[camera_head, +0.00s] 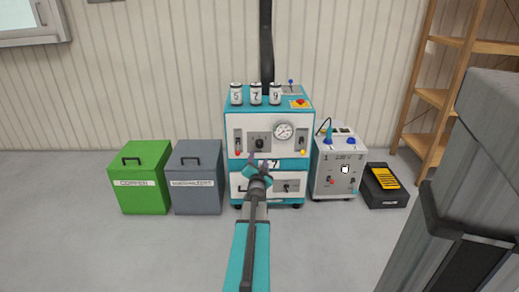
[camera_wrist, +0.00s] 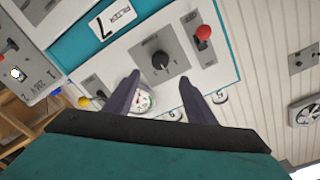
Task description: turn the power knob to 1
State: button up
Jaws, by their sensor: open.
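A black knob on a grey plate (camera_head: 259,143) sits on the front of the teal and white machine (camera_head: 231,122). In the wrist view the knob (camera_wrist: 161,60) is dark, ahead of my fingertips and roughly centred between them, with no finger seen touching it. Which mark it points at is too small to read, and no power label is legible. My gripper (camera_wrist: 160,79) is open and empty, its two fingers apart. In the head view my gripper (camera_head: 262,168) is in front of the machine, below the knob, and covers part of the lower front.
A red-tipped lever (camera_wrist: 204,34) and a yellow-tipped one (camera_wrist: 84,101) flank the knob. A round gauge (camera_head: 284,131) is close by. Numbered canisters (camera_head: 256,94) stand on top. Green (camera_head: 140,185) and grey (camera_head: 197,190) bins stand left; a smaller control box (camera_head: 338,170) stands right.

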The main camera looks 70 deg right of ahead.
aim_at(260, 145)
jog(key=shift+b+x, duration=1.55)
jog(key=shift+x, duration=4.15)
jog(key=c, duration=1)
jog(key=shift+c, duration=0.2)
jog(key=shift+n, duration=0.4)
jog(key=n+p, duration=0.1)
jog(key=n, duration=0.8)
jog(key=shift+f, duration=0.15)
jog(key=shift+n, duration=0.3)
